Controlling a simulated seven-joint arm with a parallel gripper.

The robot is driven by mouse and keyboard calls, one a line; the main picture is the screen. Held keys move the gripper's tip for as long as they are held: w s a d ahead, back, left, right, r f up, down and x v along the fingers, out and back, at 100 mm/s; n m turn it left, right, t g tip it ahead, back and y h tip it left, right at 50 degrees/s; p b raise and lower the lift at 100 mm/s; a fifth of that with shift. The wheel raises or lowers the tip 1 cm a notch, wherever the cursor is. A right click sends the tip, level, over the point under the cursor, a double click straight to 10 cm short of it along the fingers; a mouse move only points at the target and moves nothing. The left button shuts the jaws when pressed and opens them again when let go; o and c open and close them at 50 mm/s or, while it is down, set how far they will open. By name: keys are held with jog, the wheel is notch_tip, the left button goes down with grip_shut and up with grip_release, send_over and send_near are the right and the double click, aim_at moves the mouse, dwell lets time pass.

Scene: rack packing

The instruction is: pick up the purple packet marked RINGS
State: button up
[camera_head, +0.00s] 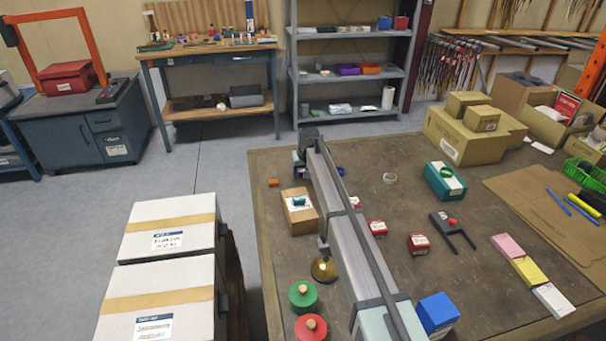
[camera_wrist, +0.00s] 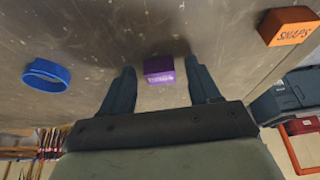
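The purple packet (camera_wrist: 158,65) lies on the tabletop in the wrist view, with small dark lettering on its near side, too small to read surely. My gripper (camera_wrist: 160,73) is open, with one dark finger on either side of the packet and a gap between packet and fingers. The packet sits around the line of the fingertips; I cannot tell the height gap. In the head view my arm reaches to the far left part of the table, and the packet is largely hidden behind it.
A blue ring (camera_wrist: 46,73) lies to the left and an orange packet marked SNAPS (camera_wrist: 288,27) to the right in the wrist view. In the head view a brown box (camera_head: 299,220) stands just left of my arm, and several small red boxes lie right of it.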

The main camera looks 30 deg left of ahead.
jog(key=c, duration=1)
jog(key=shift+r, duration=0.15)
